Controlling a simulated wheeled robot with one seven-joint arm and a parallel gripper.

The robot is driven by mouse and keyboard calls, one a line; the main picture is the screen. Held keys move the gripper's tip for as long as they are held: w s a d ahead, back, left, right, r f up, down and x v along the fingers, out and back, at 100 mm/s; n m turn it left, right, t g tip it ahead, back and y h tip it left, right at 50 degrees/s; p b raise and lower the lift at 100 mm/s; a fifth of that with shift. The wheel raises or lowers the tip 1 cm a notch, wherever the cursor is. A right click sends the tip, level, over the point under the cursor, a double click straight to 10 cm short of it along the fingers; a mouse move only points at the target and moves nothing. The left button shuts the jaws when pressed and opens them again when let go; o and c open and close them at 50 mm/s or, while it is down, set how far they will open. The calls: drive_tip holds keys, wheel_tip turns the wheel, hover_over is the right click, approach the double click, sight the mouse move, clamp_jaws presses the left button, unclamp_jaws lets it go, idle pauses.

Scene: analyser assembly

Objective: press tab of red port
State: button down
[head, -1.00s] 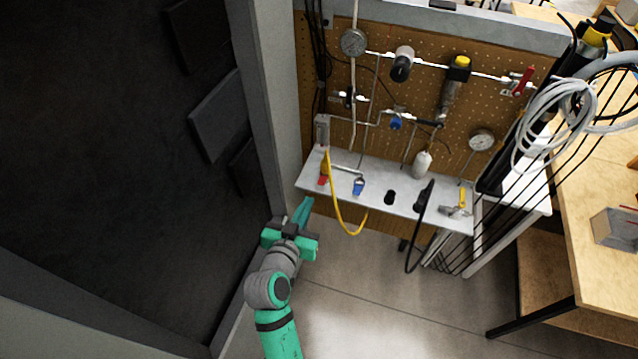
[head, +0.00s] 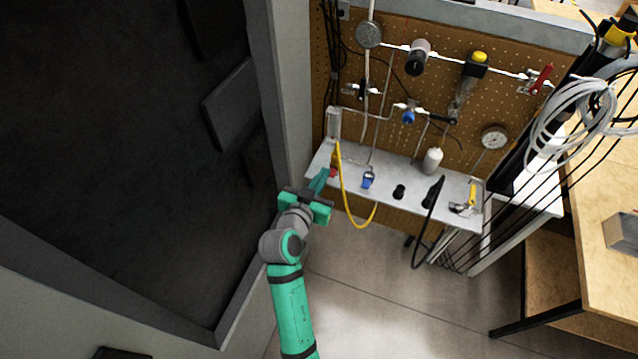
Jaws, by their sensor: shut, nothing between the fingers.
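The red port (head: 333,173) shows as a small red patch at the left end of the white shelf. My gripper (head: 321,176) is shut and empty, its green fingers pointing up at the shelf's left end, right beside the red port in the picture. The fingers partly cover the port. I cannot tell whether they touch it, and its tab is too small to make out. A yellow hose (head: 348,203) rises just right of the red port and loops down below the shelf edge.
The white shelf (head: 415,195) also holds a blue port (head: 368,180), black fittings (head: 399,191) and a yellow-handled part (head: 472,193). A pegboard (head: 440,110) with gauges and pipes stands behind. A grey wall edge (head: 285,90) is close on the left. Floor in front is clear.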

sight(334, 157)
drive_tip(key=x, duration=0.5)
wheel_tip(334, 157, down, 2)
drive_tip(key=shift+s+f, duration=0.15)
drive_tip(key=shift+f, duration=0.8)
